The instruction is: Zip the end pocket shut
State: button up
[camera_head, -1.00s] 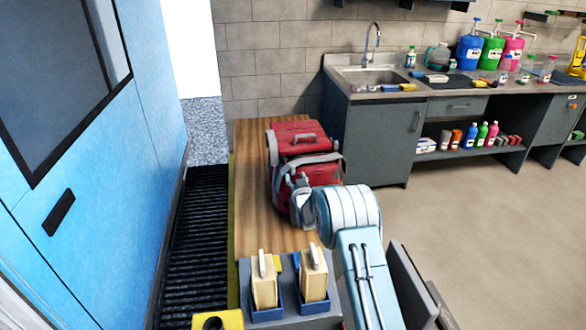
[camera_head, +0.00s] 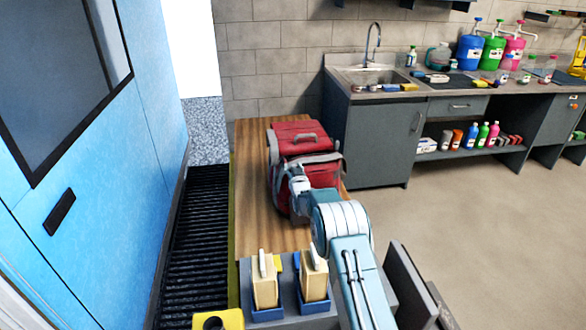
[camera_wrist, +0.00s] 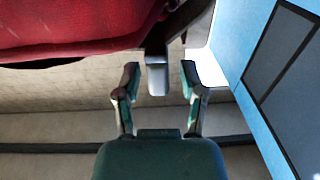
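A red bag (camera_head: 318,172) with grey trim stands on the wooden bench top in the head view. Its red side fills the top left of the wrist view (camera_wrist: 70,25). A grey tab (camera_wrist: 158,78) on a dark strap hangs at the bag's edge in the wrist view. My gripper (camera_wrist: 159,70) is open, with one finger on each side of the tab in the picture. Both fingers look apart from it, and I cannot tell the depth. In the head view my gripper (camera_head: 297,182) is at the bag's near left side. The zip line is not clear in either view.
The wooden bench (camera_head: 252,205) is bare left of the bag. A blue panel (camera_head: 110,180) rises at the left. A sink counter (camera_head: 375,92) stands behind to the right.

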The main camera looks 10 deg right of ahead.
aim_at(336, 166)
grip_shut()
jog(key=shift+d, duration=0.1)
jog(key=d, duration=1.6)
jog(key=shift+w, duration=0.3)
jog(key=shift+o, duration=1.9)
grip_release()
